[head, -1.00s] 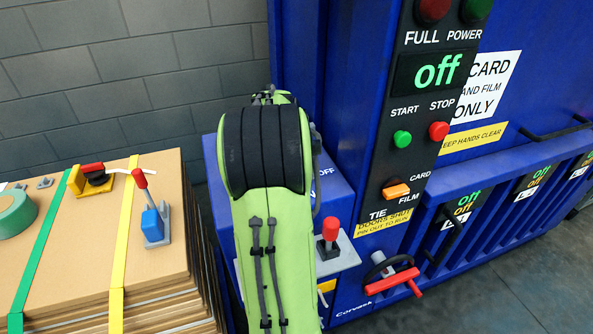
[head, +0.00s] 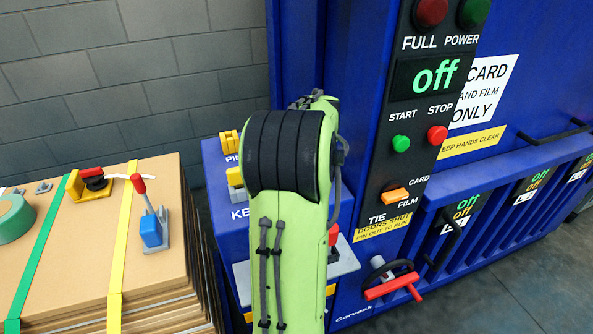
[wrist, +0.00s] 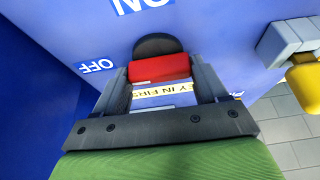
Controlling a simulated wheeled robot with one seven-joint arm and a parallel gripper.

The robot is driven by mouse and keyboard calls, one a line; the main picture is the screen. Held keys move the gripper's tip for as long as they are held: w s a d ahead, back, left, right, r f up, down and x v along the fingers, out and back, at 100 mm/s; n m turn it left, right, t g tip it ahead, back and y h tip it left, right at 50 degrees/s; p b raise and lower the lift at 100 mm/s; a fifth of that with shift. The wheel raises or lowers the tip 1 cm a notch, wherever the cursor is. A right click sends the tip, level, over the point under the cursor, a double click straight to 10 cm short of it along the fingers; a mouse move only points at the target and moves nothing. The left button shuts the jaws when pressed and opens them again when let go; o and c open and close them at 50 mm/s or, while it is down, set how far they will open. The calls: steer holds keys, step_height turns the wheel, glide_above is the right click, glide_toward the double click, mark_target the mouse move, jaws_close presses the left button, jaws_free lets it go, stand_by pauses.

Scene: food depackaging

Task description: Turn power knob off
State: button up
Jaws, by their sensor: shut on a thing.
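The power knob (wrist: 160,68) shows in the wrist view as a red grip on a dark round base, set on a blue panel. My gripper (wrist: 162,80) is shut on its red grip, with one finger at each side. An OFF label (wrist: 97,66) lies left of the knob, and an upside-down ON label (wrist: 142,5) lies above it in the picture. In the head view my green and black arm hides the knob and the gripper. The machine's display (head: 435,78) reads "off" in green.
A yellow part on a grey block (wrist: 303,70) stands right of the gripper. A red-handled wheel (head: 392,285) is on the blue machine, right of my arm. A cardboard stack (head: 90,240) with straps and tools stands at the left.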

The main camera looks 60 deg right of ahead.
steer(key=shift+r, duration=0.1)
stand_by(0.4)
steer(key=o, duration=1.1)
steer(key=shift+c, duration=0.2)
steer(key=p+v, duration=0.4)
steer(key=v, duration=1.1)
steer(key=shift+s+r, duration=0.15)
steer(key=shift+r, duration=0.2)
